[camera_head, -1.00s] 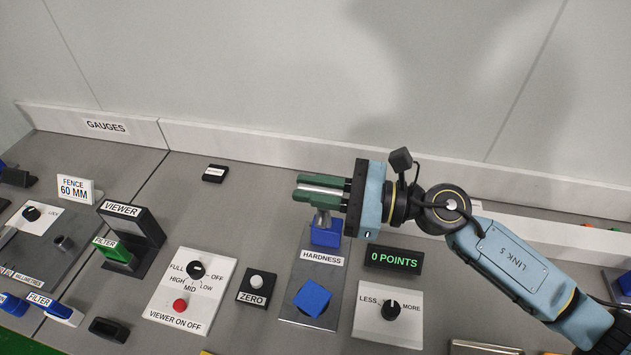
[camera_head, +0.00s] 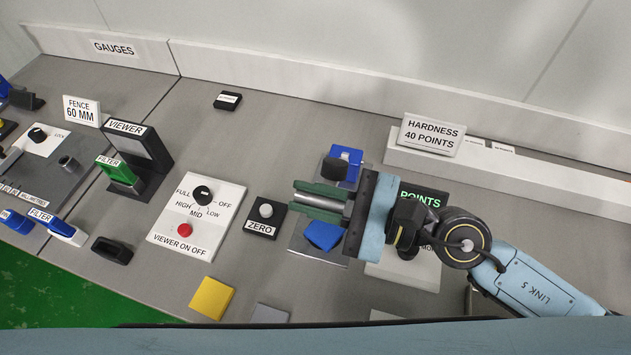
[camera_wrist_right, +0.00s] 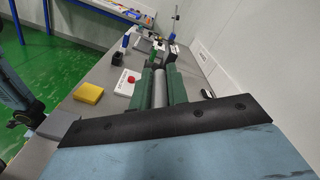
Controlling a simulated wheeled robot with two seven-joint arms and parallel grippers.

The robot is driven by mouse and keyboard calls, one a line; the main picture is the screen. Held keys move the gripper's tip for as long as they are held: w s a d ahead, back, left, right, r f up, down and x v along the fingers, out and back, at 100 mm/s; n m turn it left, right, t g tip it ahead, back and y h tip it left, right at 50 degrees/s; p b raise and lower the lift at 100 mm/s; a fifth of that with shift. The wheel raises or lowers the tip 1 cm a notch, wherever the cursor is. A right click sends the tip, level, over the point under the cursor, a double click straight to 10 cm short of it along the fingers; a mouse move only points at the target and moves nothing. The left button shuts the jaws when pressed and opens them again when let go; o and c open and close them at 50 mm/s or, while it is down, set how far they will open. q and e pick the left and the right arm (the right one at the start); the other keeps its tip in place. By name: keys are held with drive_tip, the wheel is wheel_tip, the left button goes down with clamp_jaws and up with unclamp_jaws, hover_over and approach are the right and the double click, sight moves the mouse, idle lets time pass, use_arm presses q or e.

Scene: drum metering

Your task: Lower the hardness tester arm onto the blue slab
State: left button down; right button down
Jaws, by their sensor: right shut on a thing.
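The hardness tester shows in the head view as a blue post (camera_head: 349,156) with a dark joint at its front, on a grey plate. The blue slab (camera_head: 323,236) lies on that plate, partly hidden by my right gripper. My right gripper (camera_head: 308,198) is shut, with a silver bar (camera_head: 318,202), seemingly the tester arm, between its green fingers, just above or over the slab. The right wrist view also shows the silver bar (camera_wrist_right: 159,87) between the fingers. I cannot tell whether the arm touches the slab. My left gripper is not in view.
A ZERO button box (camera_head: 265,217) and the viewer knob panel (camera_head: 197,222) stand left of the tester. The points display (camera_head: 420,197) is partly hidden by my right arm. A HARDNESS 40 POINTS sign (camera_head: 432,136) stands behind. A yellow slab (camera_head: 212,297) lies at the front edge.

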drive_tip(key=shift+f, duration=0.15)
drive_tip(key=c, duration=1.4)
unclamp_jaws()
drive_tip(key=shift+d, duration=0.1)
